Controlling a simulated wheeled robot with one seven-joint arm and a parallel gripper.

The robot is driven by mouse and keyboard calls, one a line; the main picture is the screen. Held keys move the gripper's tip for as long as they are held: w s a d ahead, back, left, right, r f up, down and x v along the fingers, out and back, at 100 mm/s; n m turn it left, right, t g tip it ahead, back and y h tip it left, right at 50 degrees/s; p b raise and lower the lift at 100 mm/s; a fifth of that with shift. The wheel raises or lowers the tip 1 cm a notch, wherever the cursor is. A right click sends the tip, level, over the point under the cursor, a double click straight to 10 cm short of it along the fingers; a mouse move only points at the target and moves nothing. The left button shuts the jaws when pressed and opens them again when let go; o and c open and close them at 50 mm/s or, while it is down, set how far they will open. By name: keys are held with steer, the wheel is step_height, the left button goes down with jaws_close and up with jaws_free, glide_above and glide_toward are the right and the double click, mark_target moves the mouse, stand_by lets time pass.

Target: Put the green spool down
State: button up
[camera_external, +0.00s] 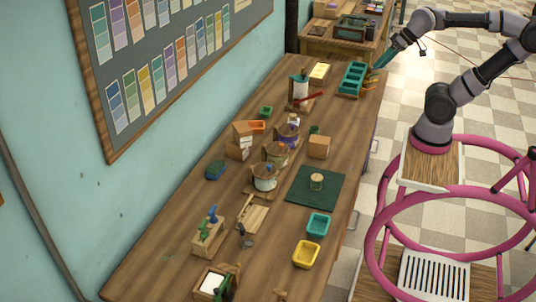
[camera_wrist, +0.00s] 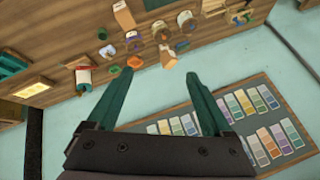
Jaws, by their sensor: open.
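A small spool (camera_external: 316,181) with a pale tan top and a greenish body stands upright on a dark green mat (camera_external: 330,197) at the right side of the table. My gripper (camera_external: 380,60) is at the far end of the table, near a teal compartment tray (camera_external: 352,80) and well away from the spool. In the wrist view my gripper (camera_wrist: 159,74) has its two green fingers spread wide with nothing between them. The spool cannot be made out in the wrist view; a corner of the mat (camera_wrist: 155,4) shows at its top edge.
Several pots (camera_external: 264,178) stand in a row left of the mat, with a cardboard box (camera_external: 318,147) behind it. A teal tray (camera_external: 318,225) and a yellow tray (camera_external: 306,254) lie in front. A paper roll stand (camera_external: 300,92) is further back. A colour-chart board (camera_external: 170,60) hangs on the wall.

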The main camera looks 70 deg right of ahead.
steer(key=m+g+y, duration=0.1)
steer(key=m+g, duration=0.3)
steer(key=m, duration=1.9)
glide_above(319, 177)
steer(key=s+d, duration=0.2)
step_height(319, 177, down, 38)
steer(key=f, duration=0.1)
steer(key=x, duration=0.9)
steer(key=shift+f, duration=0.45)
steer(key=shift+c, duration=0.3)
